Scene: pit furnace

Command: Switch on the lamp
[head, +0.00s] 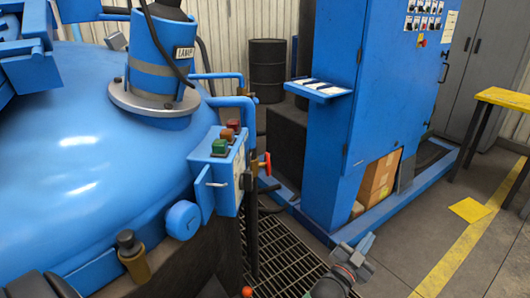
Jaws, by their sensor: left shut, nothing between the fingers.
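A blue control box (220,180) at the lid's right side carries a green button (220,146) and reddish buttons (232,126) on top. Whether the lamp is lit cannot be told. My left gripper (365,244) is shut and empty, low in the picture, right of and apart from the control box. My right gripper is not in view.
A tall blue cabinet (340,130) with a small shelf (319,90) and a switch panel (424,20) stands behind. A red-handled valve (262,165) sits beside the control box. Floor grating (285,255) lies below. A yellow table (500,98) stands at the right.

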